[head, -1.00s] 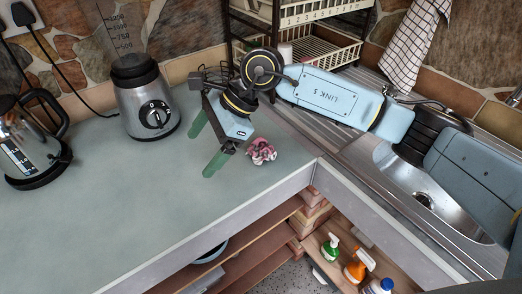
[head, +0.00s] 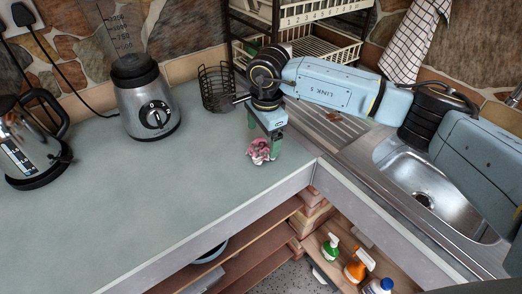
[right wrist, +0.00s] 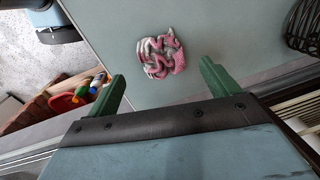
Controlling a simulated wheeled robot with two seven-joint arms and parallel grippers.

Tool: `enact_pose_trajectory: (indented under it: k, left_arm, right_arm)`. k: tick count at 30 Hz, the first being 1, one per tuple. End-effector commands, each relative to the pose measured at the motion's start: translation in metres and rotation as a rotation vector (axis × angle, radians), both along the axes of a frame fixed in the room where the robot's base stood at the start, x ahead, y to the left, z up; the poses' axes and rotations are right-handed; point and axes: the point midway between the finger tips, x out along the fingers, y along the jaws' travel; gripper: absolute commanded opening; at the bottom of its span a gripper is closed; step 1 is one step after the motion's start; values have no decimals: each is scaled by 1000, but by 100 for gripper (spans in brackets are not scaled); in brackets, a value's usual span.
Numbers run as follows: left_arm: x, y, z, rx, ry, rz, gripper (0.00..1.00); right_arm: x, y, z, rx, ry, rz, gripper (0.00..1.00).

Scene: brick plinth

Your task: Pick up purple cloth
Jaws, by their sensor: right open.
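The purple cloth (head: 260,151) is a small crumpled pink and purple bundle on the grey-green counter (head: 130,215), near its front edge by the corner. My right gripper (head: 265,142) is open and points down, close to the cloth in the head view. In the right wrist view the cloth (right wrist: 160,53) lies just beyond and between the two spread green fingertips (right wrist: 162,74). Nothing is between the fingers. I cannot tell the exact height of the fingertips above the counter. My left gripper is not in view.
A wire basket (head: 216,88), a blender (head: 147,100) and a kettle (head: 32,140) stand along the back wall. A sink (head: 425,185) lies to the right. Bottles (head: 355,270) stand on a lower shelf. The counter left of the cloth is clear.

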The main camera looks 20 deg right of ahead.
Motion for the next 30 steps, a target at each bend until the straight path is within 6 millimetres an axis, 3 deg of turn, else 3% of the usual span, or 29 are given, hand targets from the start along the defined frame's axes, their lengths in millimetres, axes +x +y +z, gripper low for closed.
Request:
enact_pose_trajectory:
  k: [9, 18, 30]
  left_arm:
    - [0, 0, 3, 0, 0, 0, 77]
    - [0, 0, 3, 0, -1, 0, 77]
    - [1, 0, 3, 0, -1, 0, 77]
  right_arm:
    - [6, 5, -44, 0, 3, 0, 87]
    - [7, 5, -48, 1, 1, 1, 87]
    - [7, 5, -48, 1, 0, 1, 39]
